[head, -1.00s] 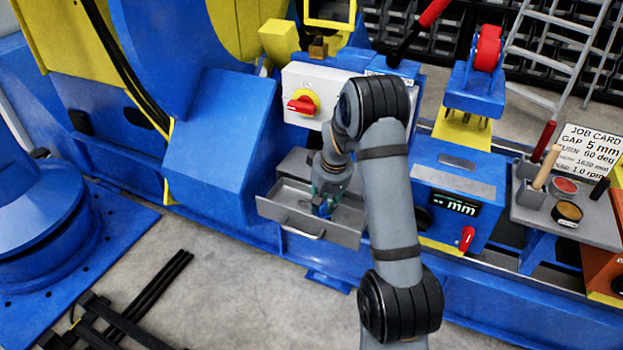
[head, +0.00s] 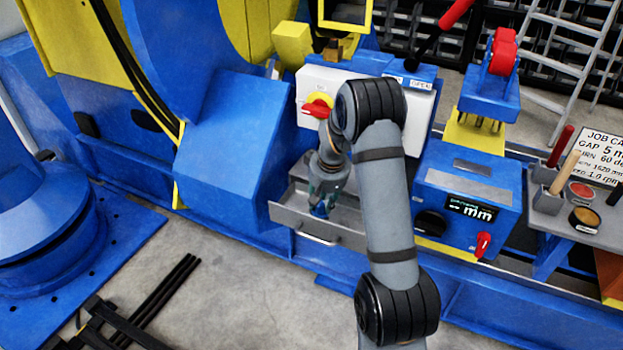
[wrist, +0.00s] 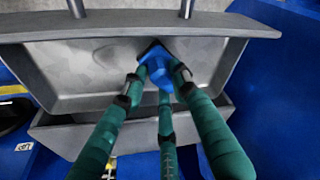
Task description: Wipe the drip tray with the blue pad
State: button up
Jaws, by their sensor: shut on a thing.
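The drip tray (head: 283,215) is a grey metal drawer pulled out from the blue machine, with a bar handle on its front. It also fills much of the wrist view (wrist: 75,80). My gripper (head: 321,205) reaches down into the tray. In the wrist view my gripper (wrist: 160,75) has its green fingers closed around the blue pad (wrist: 158,66). The pad is near the tray's wall on the handle side and seems to touch the tray floor, though contact is hard to tell. In the head view the pad (head: 320,211) is mostly hidden by the fingers.
A blue gauge box (head: 465,195) with a display stands to the right. A tool shelf (head: 565,235) holds handles and tins. Open floor (head: 230,290) lies in front.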

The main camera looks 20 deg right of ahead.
jog(key=shift+w+a, duration=0.3)
jog(key=shift+w, duration=0.05)
notch_tip(320, 180, up, 8)
jog(key=p, duration=0.5)
jog(key=shift+r+p, duration=0.1)
jog(key=shift+p, duration=0.3)
jog(key=shift+d+f+b, duration=0.2)
jog(key=shift+f+b, duration=0.05)
jog(key=shift+b, duration=0.25)
